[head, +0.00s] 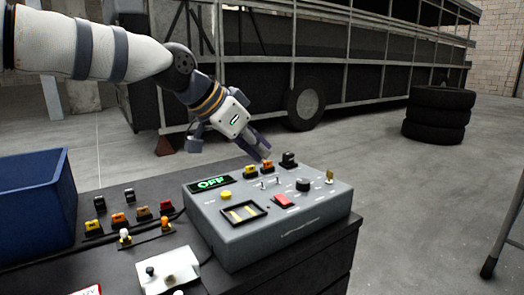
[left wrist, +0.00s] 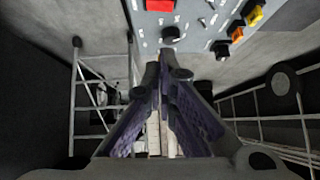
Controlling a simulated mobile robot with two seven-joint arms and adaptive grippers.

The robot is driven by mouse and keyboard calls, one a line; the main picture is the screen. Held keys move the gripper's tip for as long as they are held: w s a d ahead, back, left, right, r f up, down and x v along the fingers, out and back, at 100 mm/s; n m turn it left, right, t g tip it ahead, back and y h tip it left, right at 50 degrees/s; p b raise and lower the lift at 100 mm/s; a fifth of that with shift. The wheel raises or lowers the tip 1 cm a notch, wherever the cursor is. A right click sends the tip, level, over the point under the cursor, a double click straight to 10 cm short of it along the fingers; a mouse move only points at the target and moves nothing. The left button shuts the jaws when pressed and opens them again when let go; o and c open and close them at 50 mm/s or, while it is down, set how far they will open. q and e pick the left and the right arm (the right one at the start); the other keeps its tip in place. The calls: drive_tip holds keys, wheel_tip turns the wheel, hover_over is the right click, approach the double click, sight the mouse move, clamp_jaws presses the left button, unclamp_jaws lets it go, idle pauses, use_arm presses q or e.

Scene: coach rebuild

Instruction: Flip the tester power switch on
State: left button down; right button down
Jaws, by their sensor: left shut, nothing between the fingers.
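The grey tester box (head: 275,235) sits on a dark bench top, and its display (head: 211,183) reads OFF in green. A black knob (head: 303,185), small metal toggles and a yellow button (head: 225,195) are also on the panel. My left gripper (head: 264,154) is shut and empty, above the panel's back edge near the orange and black plug-in parts. In the left wrist view its fingertips (left wrist: 166,65) are apart from the knob (left wrist: 171,34).
A blue bin (head: 38,205) stands at the bench's left. Several small coloured switches (head: 118,220) and a white box (head: 168,270) lie left of the tester. Stacked tyres (head: 438,115) and a bus frame (head: 340,60) stand behind; the floor to the right is mostly clear.

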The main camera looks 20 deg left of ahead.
sight(276, 197)
use_arm(q)
drive_tip(key=shift+s+a+r+m+t, duration=0.3)
drive_tip(key=shift+s+a+r, duration=0.1)
drive_tip(key=shift+a, duration=0.15)
drive_tip(key=shift+w+y, duration=0.1)
drive_tip(key=shift+y, duration=0.2)
